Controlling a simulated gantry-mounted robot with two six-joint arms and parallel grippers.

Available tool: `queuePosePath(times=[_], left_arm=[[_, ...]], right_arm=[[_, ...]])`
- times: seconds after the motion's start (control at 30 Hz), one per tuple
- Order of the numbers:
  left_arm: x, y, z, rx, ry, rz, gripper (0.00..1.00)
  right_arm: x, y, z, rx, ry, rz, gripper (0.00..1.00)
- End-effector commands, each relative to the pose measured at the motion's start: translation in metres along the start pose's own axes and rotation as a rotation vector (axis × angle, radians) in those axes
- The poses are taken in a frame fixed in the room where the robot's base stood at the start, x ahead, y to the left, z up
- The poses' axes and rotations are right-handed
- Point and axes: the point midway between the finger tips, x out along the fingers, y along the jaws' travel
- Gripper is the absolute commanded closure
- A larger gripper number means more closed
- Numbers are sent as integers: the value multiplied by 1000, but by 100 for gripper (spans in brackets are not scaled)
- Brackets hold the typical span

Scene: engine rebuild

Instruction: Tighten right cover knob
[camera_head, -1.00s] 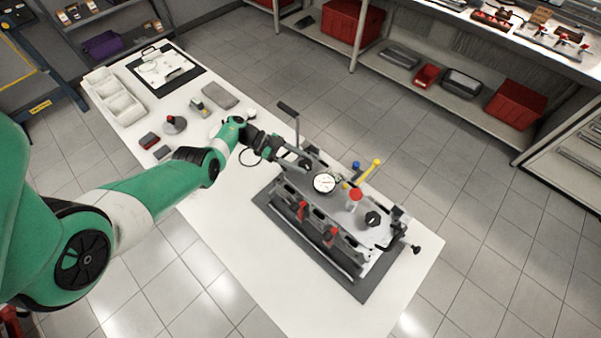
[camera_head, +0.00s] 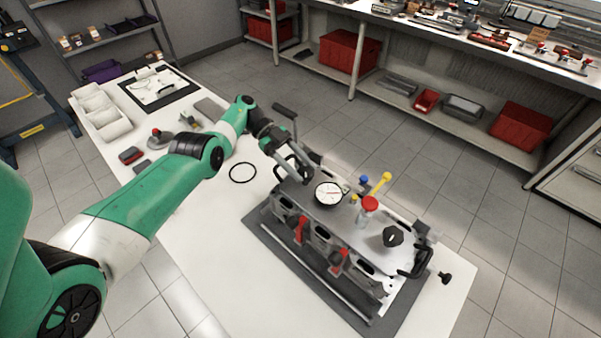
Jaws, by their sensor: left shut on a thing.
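The grey engine block (camera_head: 330,240) lies on a dark mat, with a flat grey cover on top. A black cover knob (camera_head: 392,237) stands at the right end of the cover, with no gripper at it. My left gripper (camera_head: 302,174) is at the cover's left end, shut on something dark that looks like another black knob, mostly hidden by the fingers. A white round dial gauge (camera_head: 328,193) sits just right of the gripper. My right gripper is not in view.
A red-capped part (camera_head: 369,205) and a yellow-ended handle (camera_head: 380,183) stand up between gauge and right knob. Red levers (camera_head: 300,230) line the block's front. A black ring (camera_head: 243,172) lies on the white table (camera_head: 205,240). The table's front is clear.

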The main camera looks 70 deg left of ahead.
Motion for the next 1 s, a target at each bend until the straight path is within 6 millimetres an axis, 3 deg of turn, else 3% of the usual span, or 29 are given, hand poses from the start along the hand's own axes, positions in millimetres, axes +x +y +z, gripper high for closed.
queuePosePath(times=[0.53,0.57,0.6,0.7,1.0], left_arm=[[0,0,0,4,0,11,100],[0,0,0,4,0,11,43],[0,0,0,4,0,11,36],[0,0,0,4,0,10,18],[0,0,-1,4,0,10,16]], right_arm=[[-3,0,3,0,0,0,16],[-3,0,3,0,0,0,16],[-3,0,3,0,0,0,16],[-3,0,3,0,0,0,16],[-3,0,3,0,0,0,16]])
